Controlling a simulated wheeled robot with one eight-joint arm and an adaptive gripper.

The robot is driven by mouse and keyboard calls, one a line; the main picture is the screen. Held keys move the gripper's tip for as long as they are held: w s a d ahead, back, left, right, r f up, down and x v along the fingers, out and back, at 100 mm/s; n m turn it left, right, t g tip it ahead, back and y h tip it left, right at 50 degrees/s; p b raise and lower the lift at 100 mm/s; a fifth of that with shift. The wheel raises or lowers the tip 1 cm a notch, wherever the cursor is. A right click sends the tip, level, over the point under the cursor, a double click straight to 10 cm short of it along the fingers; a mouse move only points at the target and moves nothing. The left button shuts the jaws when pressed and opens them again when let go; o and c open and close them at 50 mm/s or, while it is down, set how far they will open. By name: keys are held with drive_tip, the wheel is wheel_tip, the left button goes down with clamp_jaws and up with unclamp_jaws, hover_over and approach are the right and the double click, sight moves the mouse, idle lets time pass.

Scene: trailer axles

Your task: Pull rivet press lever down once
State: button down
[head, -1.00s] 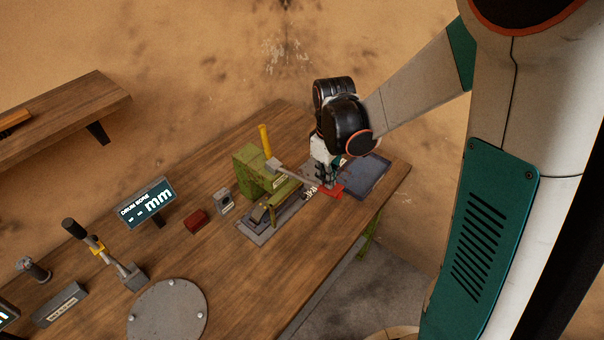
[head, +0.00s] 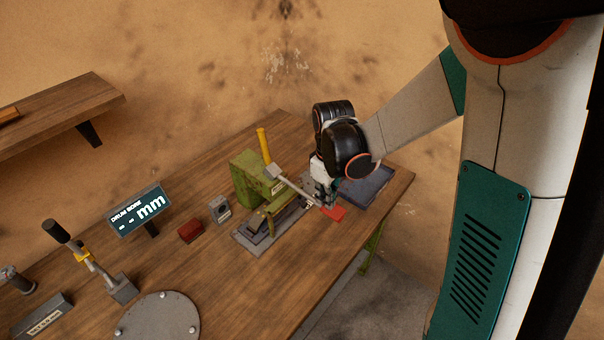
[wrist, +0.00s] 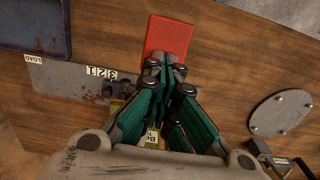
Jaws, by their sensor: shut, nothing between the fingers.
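The green rivet press (head: 248,178) stands on a grey base plate on the bench. Its grey lever (head: 296,186) slopes down to the right and ends in a flat red handle (head: 333,213). My gripper (head: 326,200) points down right beside the handle, on its far side. In the wrist view the shut, empty fingers (wrist: 165,68) overlap the near end of the red handle (wrist: 168,36). I cannot tell whether they touch it. The fingers and wrist housing hide much of the press there.
A blue-grey tray (head: 387,181) lies behind the gripper near the bench's right edge. A yellow post (head: 264,146) rises at the press. A small red block (head: 190,231), a display (head: 139,211), a yellow-banded lever (head: 84,255) and a round plate (head: 158,322) stand left. Bare wood lies in front of the press.

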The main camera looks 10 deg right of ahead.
wheel_tip(320, 180, up, 17)
drive_tip(key=p, duration=1)
drive_tip(key=shift+p, duration=0.4)
drive_tip(key=shift+f, duration=0.1)
drive_tip(key=s+f+m+t+b, duration=0.7)
drive_tip(key=s+f+b, duration=0.8)
drive_tip(key=b, duration=1.3)
drive_tip(key=shift+f, duration=0.75)
